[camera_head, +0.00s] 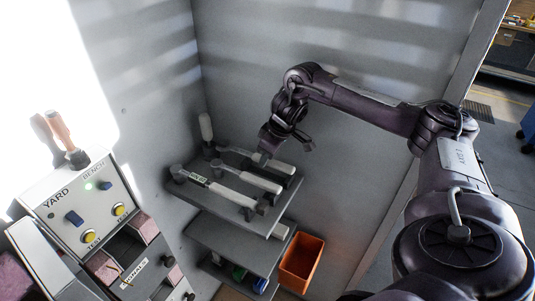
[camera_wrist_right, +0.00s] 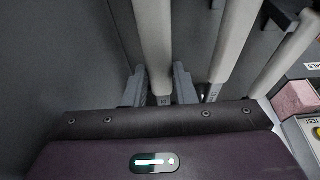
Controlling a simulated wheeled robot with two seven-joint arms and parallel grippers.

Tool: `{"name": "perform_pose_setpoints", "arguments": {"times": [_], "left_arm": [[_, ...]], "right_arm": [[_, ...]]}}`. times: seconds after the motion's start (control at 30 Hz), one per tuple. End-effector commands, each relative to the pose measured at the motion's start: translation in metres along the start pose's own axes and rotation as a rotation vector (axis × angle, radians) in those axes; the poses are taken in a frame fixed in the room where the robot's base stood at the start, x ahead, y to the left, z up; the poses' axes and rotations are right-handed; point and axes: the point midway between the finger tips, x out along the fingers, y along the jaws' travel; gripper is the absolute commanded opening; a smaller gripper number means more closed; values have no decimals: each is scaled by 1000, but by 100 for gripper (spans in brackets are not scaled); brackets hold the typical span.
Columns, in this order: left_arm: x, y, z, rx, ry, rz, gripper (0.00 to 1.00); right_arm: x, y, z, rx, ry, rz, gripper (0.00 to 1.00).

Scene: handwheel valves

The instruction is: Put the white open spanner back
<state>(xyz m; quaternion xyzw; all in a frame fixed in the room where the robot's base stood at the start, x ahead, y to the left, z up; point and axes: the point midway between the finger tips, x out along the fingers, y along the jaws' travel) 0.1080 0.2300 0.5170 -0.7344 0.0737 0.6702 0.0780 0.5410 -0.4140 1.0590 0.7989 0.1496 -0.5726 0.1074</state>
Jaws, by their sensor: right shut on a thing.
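My right gripper (camera_head: 268,150) is over the back of the grey upper rack shelf (camera_head: 215,205). It is shut on the pale handle of the rearmost spanner (camera_head: 285,167). In the right wrist view this white handle (camera_wrist_right: 155,45) runs between the two fingers (camera_wrist_right: 158,88). Its far end is not clear, so I cannot tell whether it rests in its holders. Two more pale-handled tools lie beside it, a middle one (camera_head: 250,179) and a front one (camera_head: 222,190). My left gripper is not in view.
An orange bin (camera_head: 302,262) stands below right of the rack. A control box (camera_head: 80,205) marked YARD and BENCH stands at left. Grey walls close in behind the rack.

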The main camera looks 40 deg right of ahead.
Motion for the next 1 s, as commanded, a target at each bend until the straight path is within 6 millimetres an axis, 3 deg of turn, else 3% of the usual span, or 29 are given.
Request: {"name": "perform_pose_setpoints", "arguments": {"times": [1.0], "left_arm": [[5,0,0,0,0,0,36]], "right_arm": [[13,0,4,1,0,-1,0]]}}
